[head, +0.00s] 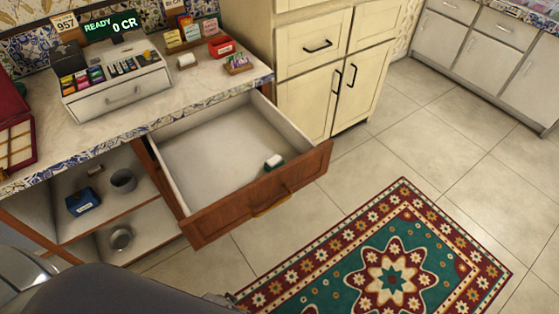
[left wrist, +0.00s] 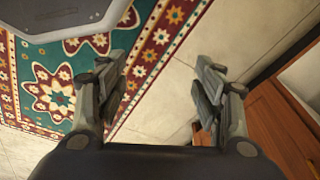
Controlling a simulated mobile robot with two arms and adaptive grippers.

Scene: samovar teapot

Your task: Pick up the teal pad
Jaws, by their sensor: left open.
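A small pad with a white top and a teal lower edge (head: 274,162) lies in the open drawer (head: 215,150), close to its front panel. My left gripper (left wrist: 160,85) is open and empty in the left wrist view, over the floor and rug. The drawer's reddish wooden front is at the right of that view, beside the right-hand finger. The pad does not show in the left wrist view. In the head view my dark left arm covers the bottom left, and its fingers cannot be made out. My right gripper is not in view.
The counter above holds a cash register (head: 115,85), a red box (head: 14,130) and a small red container (head: 222,47). A blue box (head: 82,201) and cups stand on the shelves below. A patterned rug (head: 390,262) covers the floor in front. Most of the drawer is empty.

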